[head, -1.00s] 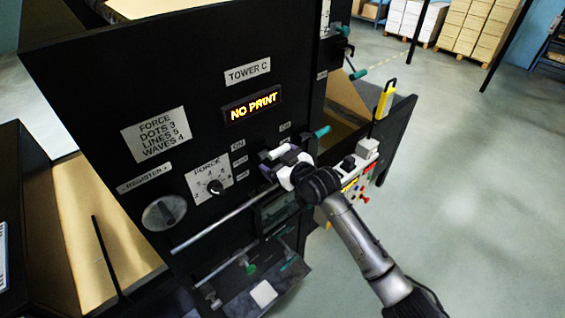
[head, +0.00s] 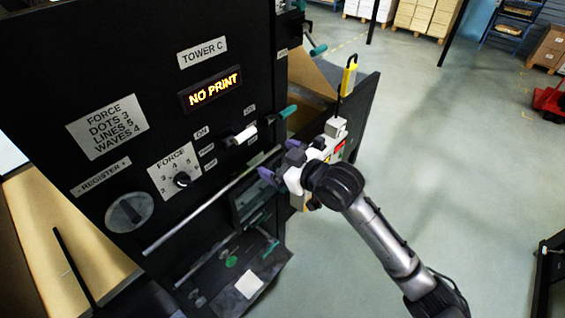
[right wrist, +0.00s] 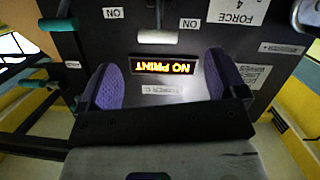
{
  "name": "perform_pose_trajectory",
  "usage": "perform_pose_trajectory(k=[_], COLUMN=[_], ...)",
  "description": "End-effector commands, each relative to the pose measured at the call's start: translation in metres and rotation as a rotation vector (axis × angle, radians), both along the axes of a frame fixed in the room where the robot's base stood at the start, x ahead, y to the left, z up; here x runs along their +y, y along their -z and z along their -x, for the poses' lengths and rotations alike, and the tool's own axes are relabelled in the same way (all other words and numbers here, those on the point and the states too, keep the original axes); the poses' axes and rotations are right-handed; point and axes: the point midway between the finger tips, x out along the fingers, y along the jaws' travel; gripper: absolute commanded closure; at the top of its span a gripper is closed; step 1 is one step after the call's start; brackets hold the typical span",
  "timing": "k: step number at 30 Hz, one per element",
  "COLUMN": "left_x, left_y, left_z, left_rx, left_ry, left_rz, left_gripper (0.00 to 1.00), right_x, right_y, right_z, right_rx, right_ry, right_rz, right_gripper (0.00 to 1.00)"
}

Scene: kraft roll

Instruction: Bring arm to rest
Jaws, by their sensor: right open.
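My right gripper (head: 279,163) is open, with purple finger pads, and is in front of the right part of the black Tower C panel (head: 150,60). Nothing shows between its fingers. In the right wrist view the open fingers (right wrist: 163,85) frame the lit NO PRINT display (right wrist: 165,65), which appears upside down. The display also shows in the head view (head: 212,90). A white-handled lever (head: 240,135) sits up and left of the gripper, apart from it; it also shows in the right wrist view (right wrist: 157,37). My left gripper is not in view.
A FORCE dial (head: 181,180) and a round register knob (head: 129,211) are on the panel. A metal bar (head: 205,204) runs across its front. A yellow pendant (head: 348,77) and a control box stand behind my right gripper. Open floor (head: 440,150) lies to the right.

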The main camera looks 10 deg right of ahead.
Motion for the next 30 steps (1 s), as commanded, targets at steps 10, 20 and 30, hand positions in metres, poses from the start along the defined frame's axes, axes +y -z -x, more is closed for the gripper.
perform_pose_trajectory(k=[10, 20, 30], left_x=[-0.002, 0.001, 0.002], left_y=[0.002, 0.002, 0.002], left_z=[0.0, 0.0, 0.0], left_rx=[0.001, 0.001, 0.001], left_ry=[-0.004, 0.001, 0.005], left_rz=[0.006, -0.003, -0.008], left_gripper=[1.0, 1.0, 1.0], right_x=[-0.004, -0.004, -0.023], right_y=[-0.002, -0.002, 0.012], right_z=[0.007, 0.006, 0.016], right_rx=[0.001, 0.001, 0.099], right_ry=[0.0, 0.0, 0.106], right_rz=[-0.001, -0.001, 0.16], right_gripper=[0.1, 0.1, 0.1])
